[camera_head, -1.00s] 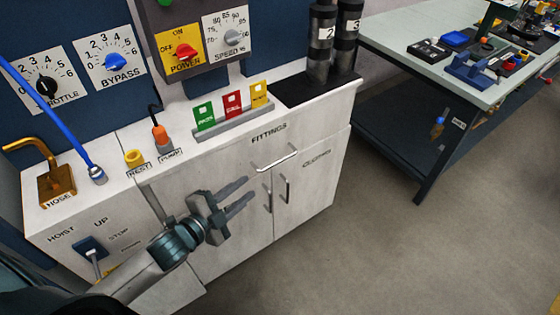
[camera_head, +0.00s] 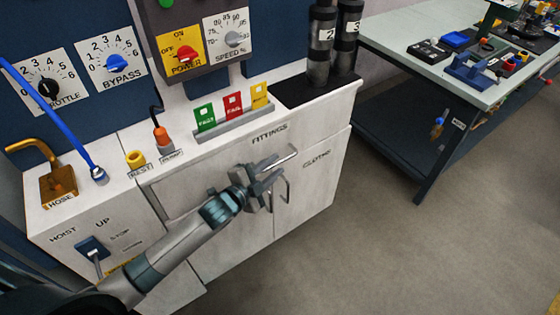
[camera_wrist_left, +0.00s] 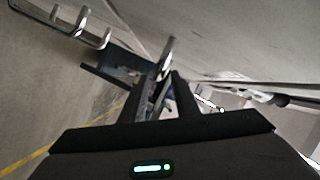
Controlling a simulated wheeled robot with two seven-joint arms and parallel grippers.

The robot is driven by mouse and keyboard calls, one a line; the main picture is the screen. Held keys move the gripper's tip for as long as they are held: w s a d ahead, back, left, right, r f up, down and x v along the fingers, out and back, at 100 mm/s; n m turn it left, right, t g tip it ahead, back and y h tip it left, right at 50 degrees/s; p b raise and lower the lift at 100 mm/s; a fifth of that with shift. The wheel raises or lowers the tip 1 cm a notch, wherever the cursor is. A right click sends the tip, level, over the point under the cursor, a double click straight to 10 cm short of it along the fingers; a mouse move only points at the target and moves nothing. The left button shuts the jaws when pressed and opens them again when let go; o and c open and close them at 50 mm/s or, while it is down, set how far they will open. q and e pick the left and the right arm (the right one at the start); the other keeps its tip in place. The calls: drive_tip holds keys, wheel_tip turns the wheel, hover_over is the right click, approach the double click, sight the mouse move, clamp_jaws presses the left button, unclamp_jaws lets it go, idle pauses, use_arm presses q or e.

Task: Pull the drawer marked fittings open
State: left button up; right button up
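The drawer marked FITTINGS is in the white cabinet front, under its label (camera_head: 270,132), and looks shut. Its bar handle (camera_head: 287,157) shows just beyond my left gripper, whose wrist hides part of the drawer front. My left gripper (camera_head: 272,174) is at the handle with its fingers apart. In the left wrist view the handle (camera_wrist_left: 167,52) shows end-on by the fingertips (camera_wrist_left: 163,82); I cannot tell whether they touch it. My right gripper is not in view.
Two upright door handles (camera_head: 287,190) sit just below the drawer, close to my left gripper; they also show in the left wrist view (camera_wrist_left: 78,22). A green-topped workbench (camera_head: 400,45) stands at the right. The floor (camera_head: 390,250) before the cabinet is clear.

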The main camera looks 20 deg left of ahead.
sight(281, 161)
use_arm(q)
drive_tip(key=shift+x, duration=1.8)
clamp_jaws()
drive_tip(key=shift+s+d, duration=0.1)
drive_tip(key=shift+d, duration=0.05)
